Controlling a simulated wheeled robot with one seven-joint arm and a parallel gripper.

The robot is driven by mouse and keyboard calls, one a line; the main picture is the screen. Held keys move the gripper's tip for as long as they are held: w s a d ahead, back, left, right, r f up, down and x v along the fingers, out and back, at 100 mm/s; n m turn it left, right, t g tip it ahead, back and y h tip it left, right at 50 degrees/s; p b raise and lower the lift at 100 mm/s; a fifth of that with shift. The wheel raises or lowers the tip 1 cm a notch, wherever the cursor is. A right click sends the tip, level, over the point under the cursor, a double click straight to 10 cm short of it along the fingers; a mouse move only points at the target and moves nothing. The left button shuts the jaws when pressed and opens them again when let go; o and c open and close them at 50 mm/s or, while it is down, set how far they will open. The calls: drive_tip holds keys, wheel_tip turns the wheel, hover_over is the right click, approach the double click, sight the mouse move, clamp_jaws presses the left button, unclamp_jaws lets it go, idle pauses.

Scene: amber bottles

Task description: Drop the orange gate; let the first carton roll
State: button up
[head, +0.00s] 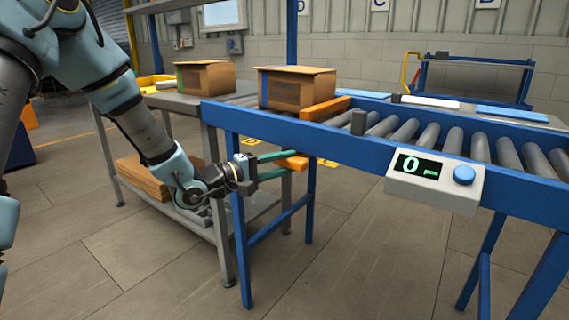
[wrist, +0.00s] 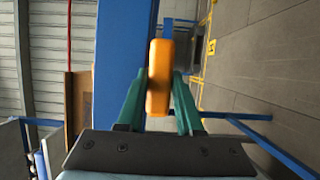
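The orange gate bar (head: 325,108) stands raised across the conveyor, right in front of the first carton (head: 297,88). An orange lever end (head: 291,162) shows below the blue side rail. My gripper (head: 287,161) is beside the rail at the lever, with its green fingers apart, one above and one below it. In the wrist view the orange lever (wrist: 160,78) stands between the two fingers of my gripper (wrist: 159,88); firm contact is not clear. A second carton (head: 206,77) sits further left, apart from the first.
The blue conveyor frame (head: 345,140) with grey rollers (head: 454,137) runs right, clear beyond the gate. A counter box (head: 436,181) on its side reads 0 and has a blue button. A grey table (head: 172,101) with flat cardboard (head: 142,176) on its lower shelf stands left.

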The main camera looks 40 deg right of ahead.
clamp_jaws()
idle(0.9)
